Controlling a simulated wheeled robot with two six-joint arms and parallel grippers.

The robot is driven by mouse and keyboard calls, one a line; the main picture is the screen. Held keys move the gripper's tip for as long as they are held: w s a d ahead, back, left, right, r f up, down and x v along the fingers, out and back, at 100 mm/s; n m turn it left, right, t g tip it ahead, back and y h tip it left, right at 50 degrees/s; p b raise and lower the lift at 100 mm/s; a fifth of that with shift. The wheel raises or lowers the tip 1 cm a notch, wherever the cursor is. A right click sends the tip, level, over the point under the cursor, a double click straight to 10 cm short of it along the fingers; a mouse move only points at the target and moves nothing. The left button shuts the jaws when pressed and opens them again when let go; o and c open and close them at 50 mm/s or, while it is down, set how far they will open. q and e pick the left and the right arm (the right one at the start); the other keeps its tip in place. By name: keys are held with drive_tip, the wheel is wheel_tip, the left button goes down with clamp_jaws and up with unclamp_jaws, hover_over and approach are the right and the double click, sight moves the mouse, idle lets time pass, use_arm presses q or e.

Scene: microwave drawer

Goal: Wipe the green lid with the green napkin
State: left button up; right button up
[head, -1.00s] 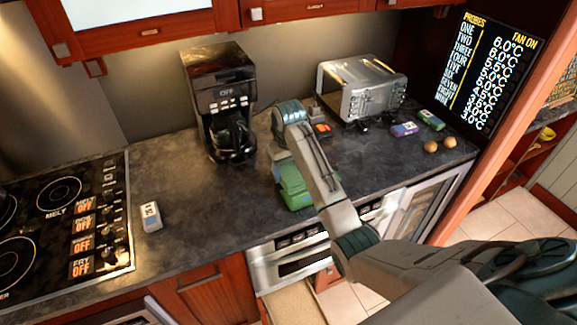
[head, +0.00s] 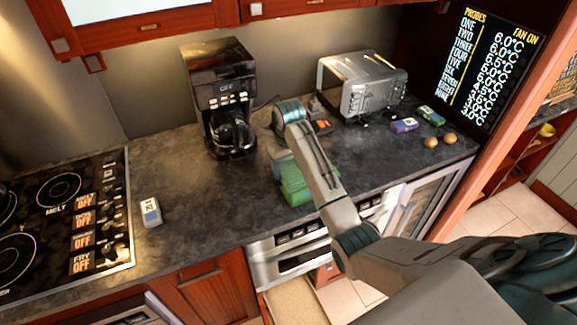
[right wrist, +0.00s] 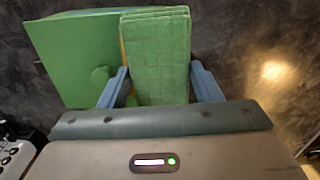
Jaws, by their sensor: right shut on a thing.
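My right gripper (right wrist: 160,88) is shut on the green napkin (right wrist: 158,50), a folded, quilted-looking cloth between its two blue fingers in the right wrist view. The green lid (right wrist: 72,45), flat with a small round knob (right wrist: 100,75), is just left of the napkin and partly covered by it. Whether the napkin touches the lid is hard to tell. In the head view a green patch (head: 294,190) shows below my right wrist, partly hidden by my arm; lid and napkin are hard to separate there. My left gripper is not in view.
A black coffee maker (head: 222,95) stands behind left and a silver toaster (head: 362,88) behind right. Two egg-like items (head: 440,141) and small packets (head: 404,125) lie right. A white device (head: 151,212) lies near the stove (head: 65,225). Counter between device and lid is clear.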

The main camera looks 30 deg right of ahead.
drive_tip(key=shift+f, duration=0.45)
drive_tip(key=shift+s+d, duration=0.1)
drive_tip(key=shift+d, duration=1.95)
drive_tip(key=shift+a, duration=2.05)
drive_tip(key=shift+w+d, duration=0.1)
drive_tip(key=shift+w, duration=1.05)
drive_tip(key=shift+s+d, duration=0.15)
drive_tip(key=shift+d, duration=1.8)
